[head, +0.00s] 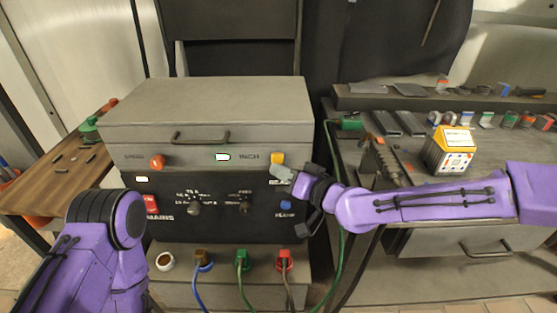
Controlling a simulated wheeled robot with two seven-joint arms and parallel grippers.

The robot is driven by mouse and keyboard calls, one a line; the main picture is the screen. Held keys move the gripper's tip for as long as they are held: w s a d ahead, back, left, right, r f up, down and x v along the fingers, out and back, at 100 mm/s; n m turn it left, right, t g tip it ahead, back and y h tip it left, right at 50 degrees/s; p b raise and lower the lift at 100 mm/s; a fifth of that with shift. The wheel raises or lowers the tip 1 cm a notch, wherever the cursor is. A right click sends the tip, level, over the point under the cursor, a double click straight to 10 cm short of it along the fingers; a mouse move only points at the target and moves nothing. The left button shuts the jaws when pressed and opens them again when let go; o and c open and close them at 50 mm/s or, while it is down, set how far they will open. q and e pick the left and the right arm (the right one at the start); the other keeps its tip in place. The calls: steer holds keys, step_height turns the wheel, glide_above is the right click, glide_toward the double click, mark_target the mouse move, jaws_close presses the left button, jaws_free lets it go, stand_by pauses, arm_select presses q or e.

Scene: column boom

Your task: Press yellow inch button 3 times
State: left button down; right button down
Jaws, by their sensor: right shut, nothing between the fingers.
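The yellow button (277,158) is on the front of the grey machine box, right of the label INCH. I cannot tell whether the tip touches the button or whether the button is pushed in. My left arm shows at the lower left, but its gripper is out of view.
An orange-red knob (157,162) and a lit indicator (223,157) share the panel. Below are black dials, a red switch (151,204), a blue button (286,205) and plugs with cables. A wooden table (50,185) stands left.

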steer(key=shift+w, duration=0.15)
steer(key=shift+w, duration=0.25)
steer(key=shift+w, duration=0.5)
stand_by(0.6)
steer(key=shift+s, duration=0.9)
steer(key=shift+s, duration=0.1)
steer(key=shift+s, duration=2.4)
